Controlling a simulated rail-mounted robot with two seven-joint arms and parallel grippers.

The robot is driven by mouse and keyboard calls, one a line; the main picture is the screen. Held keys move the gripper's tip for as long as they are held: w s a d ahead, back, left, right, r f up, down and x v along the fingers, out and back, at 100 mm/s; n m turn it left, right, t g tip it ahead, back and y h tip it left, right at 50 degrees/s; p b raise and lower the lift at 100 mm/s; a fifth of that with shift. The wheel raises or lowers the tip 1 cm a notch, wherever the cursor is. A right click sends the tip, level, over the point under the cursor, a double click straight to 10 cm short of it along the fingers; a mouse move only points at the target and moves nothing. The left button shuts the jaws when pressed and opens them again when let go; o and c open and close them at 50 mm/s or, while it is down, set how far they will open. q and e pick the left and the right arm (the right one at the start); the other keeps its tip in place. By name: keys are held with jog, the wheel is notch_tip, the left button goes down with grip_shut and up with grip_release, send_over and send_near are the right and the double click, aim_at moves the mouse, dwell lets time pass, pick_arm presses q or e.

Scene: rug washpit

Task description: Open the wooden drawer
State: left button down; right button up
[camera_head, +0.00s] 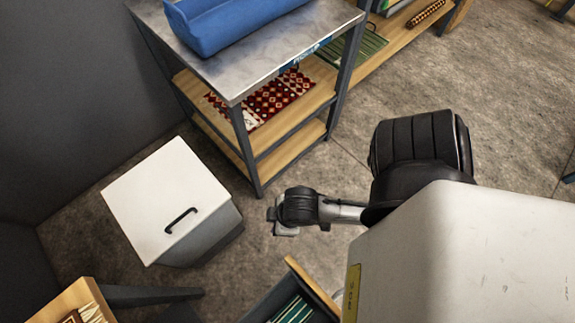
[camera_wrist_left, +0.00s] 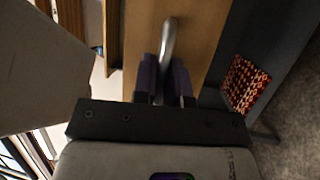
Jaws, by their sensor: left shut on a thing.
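The wooden drawer stands out at the bottom of the head view, its wooden front (camera_head: 312,287) seen from above. Green striped cloth lies inside it. In the left wrist view the wooden front (camera_wrist_left: 204,40) carries a curved metal handle (camera_wrist_left: 167,42). My left gripper (camera_wrist_left: 163,82) is shut on this handle, one finger on each side. In the head view I cannot make out the left gripper's fingers; my own arm links cover the area right of the drawer. I cannot make out my right gripper in either view.
A white lidded bin (camera_head: 165,195) stands left of the drawer. Behind is a metal-topped shelf table (camera_head: 290,55) with a blue tub (camera_head: 225,22) and a red patterned rug (camera_head: 270,100). Bare floor (camera_head: 240,285) lies between bin and drawer.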

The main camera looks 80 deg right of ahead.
pick_arm(q)
jog(key=shift+s+d, duration=0.3)
jog(key=shift+d, duration=0.15)
pick_arm(e)
jog(key=shift+w+d+f, duration=0.1)
jog(key=shift+w+d, duration=0.15)
jog(key=shift+w, duration=0.1)
pick_arm(q)
jog(key=c, duration=1.2)
grip_release()
